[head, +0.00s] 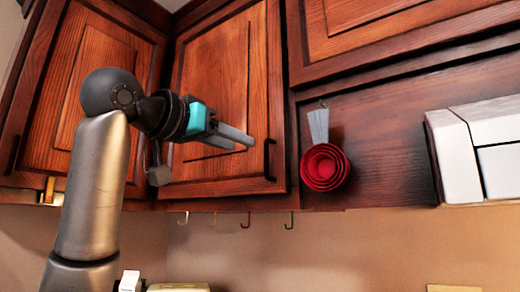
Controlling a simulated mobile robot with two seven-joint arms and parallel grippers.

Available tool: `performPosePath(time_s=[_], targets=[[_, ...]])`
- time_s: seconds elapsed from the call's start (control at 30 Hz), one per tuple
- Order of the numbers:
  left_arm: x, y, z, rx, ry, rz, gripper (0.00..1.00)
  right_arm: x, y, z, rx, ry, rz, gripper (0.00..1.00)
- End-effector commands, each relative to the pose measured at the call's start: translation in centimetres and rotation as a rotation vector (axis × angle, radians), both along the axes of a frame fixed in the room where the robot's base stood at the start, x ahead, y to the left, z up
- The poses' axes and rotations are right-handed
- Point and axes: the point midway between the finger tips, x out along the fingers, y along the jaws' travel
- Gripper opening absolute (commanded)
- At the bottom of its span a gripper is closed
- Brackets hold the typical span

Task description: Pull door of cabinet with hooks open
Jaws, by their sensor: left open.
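The wooden cabinet door (210,178) with the hooks beneath it looks shut. A dark bar handle (268,160) stands upright at the door's lower right. My left gripper (250,143) is open in front of the door. Its fingers point right, and their tips are just left of the handle. I cannot tell how far in front of the door they are. Nothing shows between the fingers. My right gripper is not in view.
Red nested measuring cups (325,167) hang on the wood panel right of the door. A white boxy object (480,150) is at the far right. Another cabinet door (85,75) is at the left, partly behind my left arm. The wall below the cabinets is mostly clear.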

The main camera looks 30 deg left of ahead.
Motion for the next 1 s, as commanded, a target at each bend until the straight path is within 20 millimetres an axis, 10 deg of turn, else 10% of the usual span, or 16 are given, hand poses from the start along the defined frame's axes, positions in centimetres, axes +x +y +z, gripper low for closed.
performPosePath(time_s=[0.4, 0.83, 1.0], targets=[[7.5, -1.1, 0.1, 0.000, 0.002, -0.001, 0.44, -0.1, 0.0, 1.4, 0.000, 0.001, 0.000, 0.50], [8.6, -1.2, 0.0, 0.001, 0.000, 0.000, 0.44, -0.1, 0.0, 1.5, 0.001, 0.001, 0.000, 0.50], [8.6, -1.2, 0.0, 0.001, 0.000, 0.000, 0.26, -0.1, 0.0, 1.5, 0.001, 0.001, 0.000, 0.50]])
